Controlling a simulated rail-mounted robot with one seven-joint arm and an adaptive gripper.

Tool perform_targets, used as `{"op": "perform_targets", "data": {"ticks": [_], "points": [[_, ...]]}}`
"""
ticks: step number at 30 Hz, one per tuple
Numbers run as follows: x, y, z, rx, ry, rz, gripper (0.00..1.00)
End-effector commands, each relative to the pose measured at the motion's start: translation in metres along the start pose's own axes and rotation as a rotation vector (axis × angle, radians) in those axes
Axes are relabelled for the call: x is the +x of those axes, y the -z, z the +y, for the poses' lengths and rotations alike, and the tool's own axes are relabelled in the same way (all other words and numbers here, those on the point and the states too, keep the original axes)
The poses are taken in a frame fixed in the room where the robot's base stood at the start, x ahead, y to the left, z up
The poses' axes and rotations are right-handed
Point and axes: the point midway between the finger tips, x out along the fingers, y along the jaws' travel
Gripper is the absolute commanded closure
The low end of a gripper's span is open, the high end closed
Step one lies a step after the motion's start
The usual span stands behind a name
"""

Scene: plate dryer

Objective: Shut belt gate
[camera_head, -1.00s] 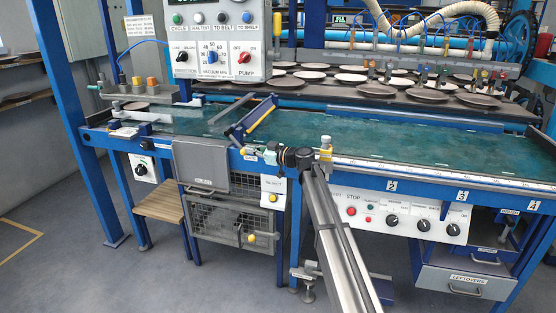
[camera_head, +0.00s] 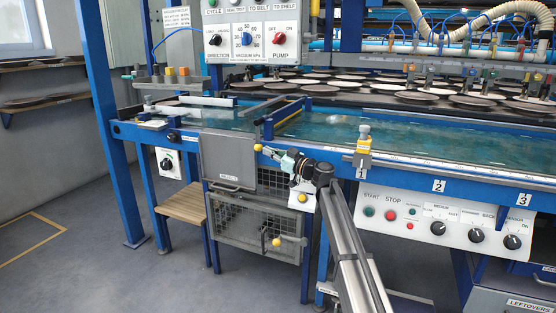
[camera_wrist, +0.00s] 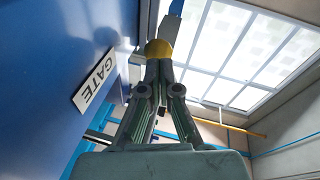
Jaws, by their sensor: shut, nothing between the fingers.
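The belt gate (camera_head: 290,117) is a blue bar frame lying slantwise over the green belt at its left part. I cannot tell whether it is fully shut. Its yellow ball knob (camera_head: 258,148) sits at the belt's front edge; the knob also shows in the wrist view (camera_wrist: 158,48), at my fingertips. My gripper (camera_head: 268,152) is shut and empty, its tips beside the knob and seemingly touching it. A white GATE label (camera_wrist: 94,83) is on the blue rail left of my fingers in the wrist view. The knob's stem is mostly hidden.
The green belt (camera_head: 400,135) runs right, with a rack of plates (camera_head: 420,95) behind it. A grey reject door (camera_head: 228,160) and mesh cage (camera_head: 255,220) hang below the gate. A control box (camera_head: 250,38) hangs above.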

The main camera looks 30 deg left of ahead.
Motion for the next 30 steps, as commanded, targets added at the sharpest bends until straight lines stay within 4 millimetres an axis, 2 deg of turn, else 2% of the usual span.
{"op": "perform_targets", "data": {"ticks": [3,12,30], "points": [[0.006,-0.007,-0.002,-0.001,0.000,-0.001,1.00],[0.013,-0.009,-0.004,-0.001,0.000,-0.001,1.00],[0.011,-0.008,-0.004,-0.001,0.000,-0.001,1.00]]}}
